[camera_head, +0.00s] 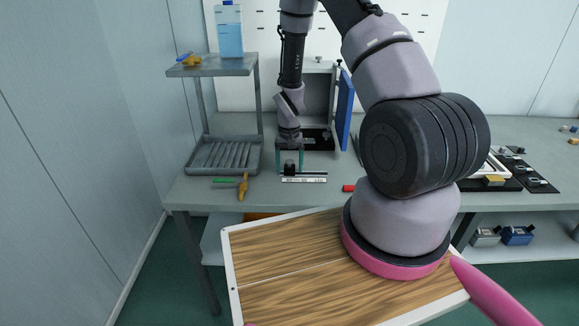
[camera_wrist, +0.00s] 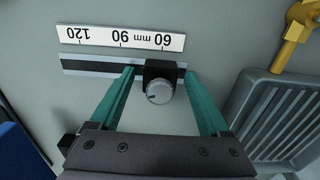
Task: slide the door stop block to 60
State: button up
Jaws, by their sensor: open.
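The door stop block (camera_wrist: 160,80) is black with a round grey knob and sits on a dark and silver rail (camera_wrist: 90,66). Beside the rail is a white scale (camera_wrist: 122,39) marked 60, 90 and 120 mm, upside down in the wrist view. The block is about level with the 60 mark; I see no exact pointer. My gripper (camera_wrist: 160,72) is open, its green fingers on either side of the block, with the right finger nearer. In the head view the block (camera_head: 290,168) is at the scale's left end, under my gripper (camera_head: 289,162).
A grey ribbed tray (camera_head: 223,154) and a yellow tool (camera_head: 243,186) lie left of the rail. A cabinet with an open blue door (camera_head: 345,110) stands behind. A red piece (camera_head: 348,188) lies to the right on the bench.

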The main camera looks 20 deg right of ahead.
grip_shut()
dwell(1.5)
